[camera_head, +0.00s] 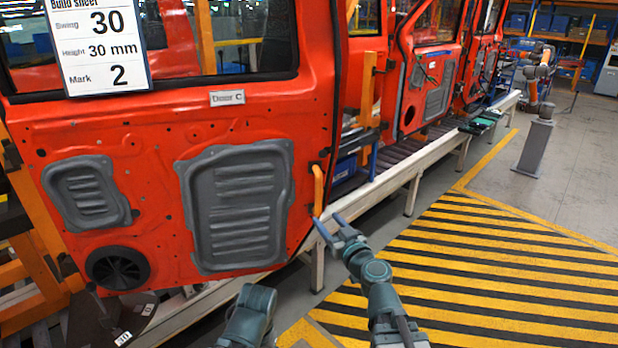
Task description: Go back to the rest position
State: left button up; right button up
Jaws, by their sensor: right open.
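The red door (150,135), labelled Door C, fills the left half of the head view. It carries grey panels and a build sheet (98,45) reading Swing 30, Height 30 mm, Mark 2. An orange handle (318,188) stands upright at the door's right edge. My right gripper (326,219) is open, its two blue fingers pointing up toward the door edge. Nothing shows between them. The left fingertip appears close to the handle's lower end; I cannot tell whether they touch. My left gripper is not in view.
More red doors (437,60) stand along the line behind, above a pale rail (400,175) on legs. Yellow and black striped floor (480,270) lies open at right. A grey post (535,145) with an orange arm stands farther back. Shelves with blue bins stand at far right.

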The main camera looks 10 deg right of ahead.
jog(key=s+a+f+n+g+y, duration=0.1)
jog(key=s+a+f+g, duration=0.25)
jog(key=f, duration=0.25)
jog(key=s+a+f+n+g+y, duration=0.1)
jog(key=s+a+f+g, duration=0.25)
jog(key=f+g, duration=0.2)
jog(key=s+d+f+m+g+h, duration=0.5)
jog(key=s+d+f+g+h, duration=0.15)
jog(key=s+d+f, duration=0.35)
jog(key=s+a+f+n+g+b, duration=0.1)
jog(key=s+a+n, duration=0.1)
jog(key=a, duration=0.4)
jog(key=s+a+f+n+h+b, duration=0.1)
jog(key=s+a+b, duration=0.1)
jog(key=s+a, duration=0.3)
jog(key=shift+a+f+n+g, duration=0.3)
jog(key=shift+a+n+g, duration=0.05)
jog(key=shift+n, duration=0.05)
jog(key=shift+a, duration=0.1)
